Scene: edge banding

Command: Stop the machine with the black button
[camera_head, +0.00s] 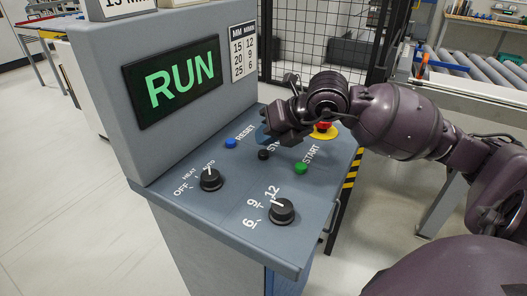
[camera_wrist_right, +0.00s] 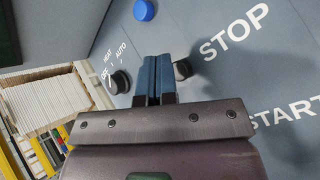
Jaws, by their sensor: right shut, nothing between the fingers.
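The black stop button (camera_head: 263,155) is on the sloped grey panel between the blue reset button (camera_head: 231,143) and the green start button (camera_head: 300,168). My right gripper (camera_head: 263,136) is over the panel just behind the black button, fingers shut and empty. The display (camera_head: 173,82) reads RUN in green. My left gripper is not in view.
A red emergency button (camera_head: 323,128) on a yellow base is beyond my right wrist. Two black knobs, the heat knob (camera_head: 210,179) and the numbered knob (camera_head: 281,211), are at the front of the panel. A roller conveyor (camera_head: 483,68) is behind on the right.

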